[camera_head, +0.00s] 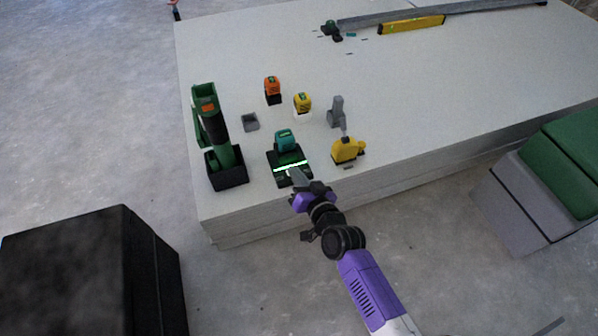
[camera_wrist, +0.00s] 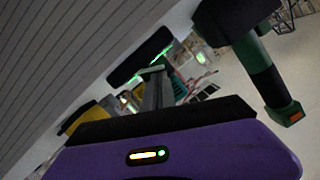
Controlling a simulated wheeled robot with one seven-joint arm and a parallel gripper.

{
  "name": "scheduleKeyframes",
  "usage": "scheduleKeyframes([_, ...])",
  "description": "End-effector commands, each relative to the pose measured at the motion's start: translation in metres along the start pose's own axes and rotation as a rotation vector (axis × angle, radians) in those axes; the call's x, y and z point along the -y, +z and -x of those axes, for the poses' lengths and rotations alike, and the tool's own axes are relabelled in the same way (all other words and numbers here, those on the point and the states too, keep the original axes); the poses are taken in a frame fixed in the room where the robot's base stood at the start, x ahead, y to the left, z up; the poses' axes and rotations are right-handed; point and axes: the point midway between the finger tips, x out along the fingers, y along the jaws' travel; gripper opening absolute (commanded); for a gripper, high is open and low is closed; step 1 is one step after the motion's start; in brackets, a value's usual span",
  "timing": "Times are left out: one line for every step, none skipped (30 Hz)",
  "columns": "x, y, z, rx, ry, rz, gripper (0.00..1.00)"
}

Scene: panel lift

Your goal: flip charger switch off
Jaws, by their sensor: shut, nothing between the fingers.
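The charger (camera_head: 289,168) is a dark block with a lit green-white strip across it, near the front edge of the white panel stack. A teal and black battery (camera_head: 285,141) sits on its back part. My gripper (camera_head: 297,176) is shut and empty, its tips at the charger's front side. In the wrist view my gripper's fingers (camera_wrist: 156,72) are closed together and reach toward the dark charger (camera_wrist: 138,60) with its green glow. The fingertips overlap the charger there, so I cannot tell whether they touch it. The switch itself is too small to make out.
A green and black drill (camera_head: 222,135) stands left of the charger, and a yellow tool (camera_head: 347,150) lies to its right. Orange (camera_head: 272,88) and yellow (camera_head: 302,103) batteries, a small grey box (camera_head: 250,122) and a grey tool (camera_head: 337,112) are behind. The panel's middle is clear.

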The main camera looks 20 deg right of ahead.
Motion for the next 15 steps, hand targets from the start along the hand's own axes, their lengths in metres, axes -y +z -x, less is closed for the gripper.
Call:
scheduleKeyframes([0.0003, -0.0001, 0.0, 0.0, 0.0, 0.0, 0.0])
scheduleKeyframes([0.0002, -0.0002, 0.0, 0.0, 0.0, 0.0, 0.0])
scheduleKeyframes([0.0002, -0.0002, 0.0, 0.0, 0.0, 0.0, 0.0])
scheduleKeyframes([0.0002, -0.0003, 0.0, 0.0, 0.0, 0.0, 0.0])
scheduleKeyframes([0.0002, -0.0003, 0.0, 0.0, 0.0, 0.0, 0.0])
scheduleKeyframes([0.0002, -0.0003, 0.0, 0.0, 0.0, 0.0, 0.0])
scheduleKeyframes([0.0002, -0.0004, 0.0001, 0.0, 0.0, 0.001, 0.0])
scheduleKeyframes([0.0004, -0.0006, 0.0001, 0.0, 0.001, 0.004, 0.0])
scheduleKeyframes([0.0005, -0.0005, 0.0001, 0.001, 0.004, 0.012, 0.0])
scheduleKeyframes([0.0007, -0.0003, 0.0, 0.002, 0.007, 0.022, 0.0])
scheduleKeyframes([0.0009, -0.0004, -0.0001, 0.002, 0.011, 0.035, 0.0])
scheduleKeyframes([0.001, 0.0, -0.0003, 0.003, 0.017, 0.056, 0.0])
scheduleKeyframes([-0.0012, 0.0031, -0.001, 0.001, 0.016, 0.052, 0.0])
scheduleKeyframes([-0.0015, 0.0036, -0.001, 0.001, 0.015, 0.051, 0.0])
scheduleKeyframes([-0.0015, 0.0036, -0.001, 0.001, 0.015, 0.05, 0.0])
